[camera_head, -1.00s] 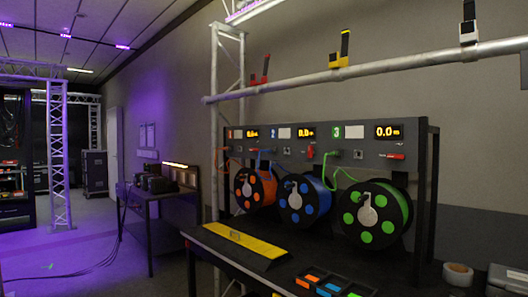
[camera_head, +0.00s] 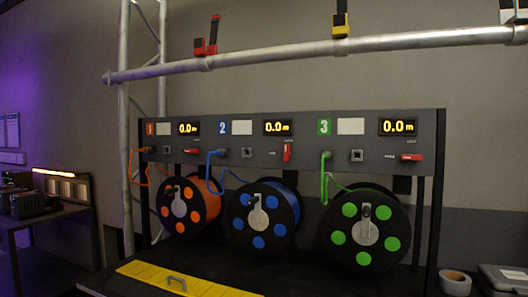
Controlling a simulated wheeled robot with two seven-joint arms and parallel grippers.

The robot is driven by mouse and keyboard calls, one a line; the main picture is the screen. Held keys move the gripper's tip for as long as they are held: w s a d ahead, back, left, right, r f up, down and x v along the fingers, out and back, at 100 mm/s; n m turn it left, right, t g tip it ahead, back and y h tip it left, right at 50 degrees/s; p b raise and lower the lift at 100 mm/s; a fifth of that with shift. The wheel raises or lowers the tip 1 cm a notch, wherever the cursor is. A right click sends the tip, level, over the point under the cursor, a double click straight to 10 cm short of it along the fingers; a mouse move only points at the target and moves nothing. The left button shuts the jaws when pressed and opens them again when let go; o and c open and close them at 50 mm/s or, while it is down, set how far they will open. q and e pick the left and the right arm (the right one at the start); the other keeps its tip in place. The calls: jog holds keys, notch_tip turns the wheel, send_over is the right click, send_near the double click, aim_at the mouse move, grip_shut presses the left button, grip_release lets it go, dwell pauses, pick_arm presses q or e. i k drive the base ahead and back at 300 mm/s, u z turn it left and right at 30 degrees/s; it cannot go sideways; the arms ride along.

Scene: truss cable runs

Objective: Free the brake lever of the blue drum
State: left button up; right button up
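The blue drum (camera_head: 238,224) hangs in the middle of the rack, a black reel with blue dots and a silver hub plate. Above it the panel section marked 2 carries a red brake lever (camera_head: 287,151) that stands upright. The red lever of section 1 (camera_head: 192,151) and the red lever of section 3 (camera_head: 412,157) lie flat, sideways. A blue cable (camera_head: 213,169) runs from the panel to the blue drum. Neither of my grippers shows in the head view.
The orange drum (camera_head: 188,206) and green drum (camera_head: 364,228) flank the blue one closely. A yellow plate (camera_head: 190,281) with a handle lies on the black table in front. A metal pipe (camera_head: 270,54) with clamps crosses above the panel. A tape roll (camera_head: 455,281) is at lower right.

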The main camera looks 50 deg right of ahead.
aim_at(287, 153)
jog(key=z, duration=0.9)
jog(key=i, duration=1.1)
jog(key=z, duration=1.1)
